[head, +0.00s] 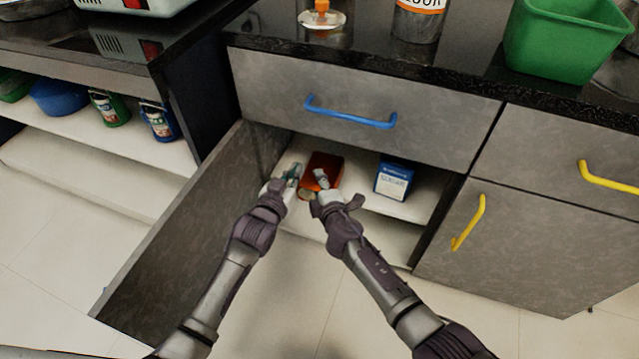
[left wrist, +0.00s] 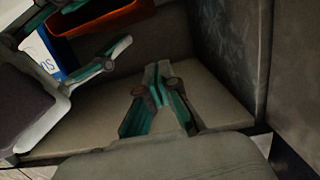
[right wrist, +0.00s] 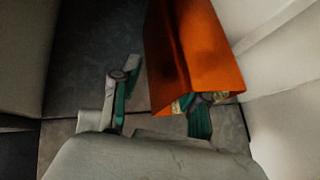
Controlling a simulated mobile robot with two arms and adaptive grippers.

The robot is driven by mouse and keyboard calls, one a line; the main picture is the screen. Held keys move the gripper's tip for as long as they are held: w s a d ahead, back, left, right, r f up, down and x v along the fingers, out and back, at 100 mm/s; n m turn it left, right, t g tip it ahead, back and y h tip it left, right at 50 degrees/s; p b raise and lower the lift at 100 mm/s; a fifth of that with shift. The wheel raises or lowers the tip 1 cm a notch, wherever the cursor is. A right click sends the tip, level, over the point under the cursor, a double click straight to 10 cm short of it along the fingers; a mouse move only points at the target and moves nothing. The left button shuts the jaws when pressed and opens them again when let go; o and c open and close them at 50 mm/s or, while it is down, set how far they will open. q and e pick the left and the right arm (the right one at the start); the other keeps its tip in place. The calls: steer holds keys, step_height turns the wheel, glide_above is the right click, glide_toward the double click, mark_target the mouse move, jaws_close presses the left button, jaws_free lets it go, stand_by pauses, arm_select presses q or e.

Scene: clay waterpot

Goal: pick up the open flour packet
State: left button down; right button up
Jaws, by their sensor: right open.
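An orange-brown packet (head: 326,165), which I take to be the flour packet, stands inside the open lower cabinet. Its writing cannot be read. My right gripper (head: 319,179) is open at its near side. In the right wrist view the packet (right wrist: 190,50) reaches between the fingers of the right gripper (right wrist: 165,85) and partly hides the right-hand finger; I cannot tell if they touch. My left gripper (head: 294,170) is left of the packet. In the left wrist view the left gripper (left wrist: 157,70) has its fingertips together with nothing visible between them, and the packet (left wrist: 110,18) is at the upper left.
A blue and white box (head: 394,181) stands right of the packet on the cabinet floor. The open cabinet door (head: 190,230) is on the left. A drawer with a blue handle (head: 350,112) is above. A flour canister (head: 419,20) and green bin (head: 560,40) stand on the counter.

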jaws_close()
arm_select(q)
steer(key=shift+r, duration=0.15)
arm_select(e)
steer(key=shift+s+f, duration=0.15)
arm_select(q)
steer(key=shift+r, duration=0.5)
arm_select(e)
steer(key=shift+f, duration=0.1)
arm_select(q)
steer(key=v, duration=1.2)
